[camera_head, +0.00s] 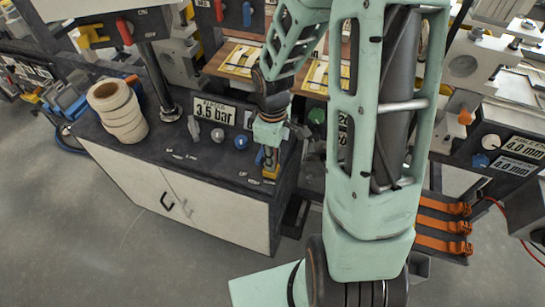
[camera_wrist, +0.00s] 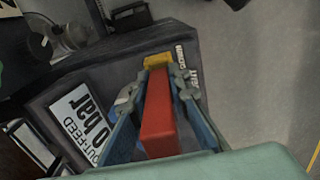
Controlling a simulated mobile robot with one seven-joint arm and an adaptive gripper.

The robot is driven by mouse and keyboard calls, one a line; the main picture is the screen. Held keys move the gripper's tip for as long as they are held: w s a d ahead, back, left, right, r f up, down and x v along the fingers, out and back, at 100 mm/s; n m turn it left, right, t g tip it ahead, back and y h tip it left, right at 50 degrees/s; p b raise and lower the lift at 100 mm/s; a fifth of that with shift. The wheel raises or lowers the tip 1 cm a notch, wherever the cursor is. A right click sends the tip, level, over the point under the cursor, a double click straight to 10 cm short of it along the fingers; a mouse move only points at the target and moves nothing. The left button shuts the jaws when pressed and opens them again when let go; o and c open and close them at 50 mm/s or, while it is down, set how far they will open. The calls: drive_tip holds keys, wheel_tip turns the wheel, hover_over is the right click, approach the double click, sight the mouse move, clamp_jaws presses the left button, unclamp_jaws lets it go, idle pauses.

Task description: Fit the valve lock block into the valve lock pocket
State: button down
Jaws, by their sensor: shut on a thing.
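My gripper (camera_head: 269,157) points down at the front right corner of the dark cabinet top. In the wrist view its fingers (camera_wrist: 160,92) are closed on both sides of a long red block (camera_wrist: 158,118), which I take for the valve lock block. A yellow piece (camera_wrist: 158,60) shows just beyond the block's far end, between the fingertips. In the head view this yellow piece (camera_head: 270,173) is right below the gripper, on the cabinet top. It looks like the valve lock pocket. I cannot tell whether the block touches or enters it.
The cabinet (camera_head: 150,180) carries a stack of cream rolls (camera_head: 118,110), several knobs and a 3.5 bar sign (camera_head: 214,110). An out-feed sign (camera_wrist: 82,122) lies left of the fingers in the wrist view. Grey floor (camera_head: 80,240) is open in front.

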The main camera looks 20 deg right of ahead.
drive_tip(key=shift+f+b, duration=0.7)
drive_tip(key=shift+f, duration=0.15)
drive_tip(key=shift+r, duration=0.15)
drive_tip(key=shift+r+p, duration=0.45)
drive_tip(key=shift+p, duration=0.15)
drive_tip(key=shift+f+b, duration=0.45)
drive_tip(key=shift+f, duration=0.2)
idle(1.2)
drive_tip(key=c, duration=1.7)
unclamp_jaws()
drive_tip(key=shift+c, duration=0.2)
drive_tip(key=shift+r, duration=0.1)
wheel_tip(320, 180, up, 12)
